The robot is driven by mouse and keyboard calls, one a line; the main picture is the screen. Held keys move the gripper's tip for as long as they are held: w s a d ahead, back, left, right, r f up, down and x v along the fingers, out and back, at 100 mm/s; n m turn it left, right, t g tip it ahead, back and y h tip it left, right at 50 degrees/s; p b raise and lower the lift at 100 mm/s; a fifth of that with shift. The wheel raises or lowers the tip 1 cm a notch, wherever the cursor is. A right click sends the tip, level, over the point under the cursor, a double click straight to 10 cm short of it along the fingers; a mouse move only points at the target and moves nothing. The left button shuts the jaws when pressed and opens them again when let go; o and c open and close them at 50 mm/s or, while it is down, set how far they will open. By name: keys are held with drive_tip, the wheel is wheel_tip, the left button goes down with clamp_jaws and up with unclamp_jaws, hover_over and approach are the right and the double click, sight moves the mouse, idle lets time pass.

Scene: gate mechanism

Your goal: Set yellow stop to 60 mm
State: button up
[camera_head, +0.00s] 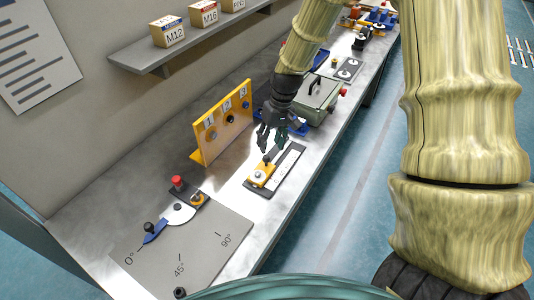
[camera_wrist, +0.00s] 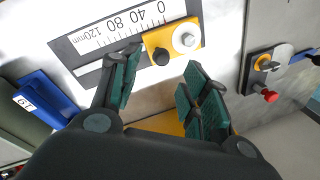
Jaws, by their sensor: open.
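The yellow stop (camera_head: 262,176) sits on the dark slide plate at its near-left end in the head view. It carries a black knob (camera_wrist: 160,56) and a silver screw (camera_wrist: 186,39). In the wrist view, the yellow stop (camera_wrist: 153,40) lies by the 0 end of the printed scale (camera_wrist: 112,31), which runs to 120 mm at left. Its exact reading cannot be told. My gripper (camera_head: 268,145) points down just above the stop. In the wrist view, my gripper (camera_wrist: 162,66) has its fingers spread with nothing between them, the black knob showing just beyond the gap.
A yellow numbered panel (camera_head: 226,123) stands behind the slide. A green box (camera_head: 318,100) with a handle is farther along the bench.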

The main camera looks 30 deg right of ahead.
sight(267, 156)
drive_tip(key=shift+a+f+p, duration=0.2)
drive_tip(key=shift+f+p, duration=0.05)
drive_tip(key=shift+f, duration=0.75)
drive_tip(key=shift+a+f+p, duration=0.25)
drive_tip(key=shift+f+p, duration=0.05)
drive_tip(key=shift+f, duration=0.75)
drive_tip(key=shift+a+f+p, duration=0.2)
drive_tip(key=shift+f+p, duration=0.05)
drive_tip(key=shift+f, duration=0.75)
drive_tip(key=shift+c, duration=0.5)
clamp_jaws()
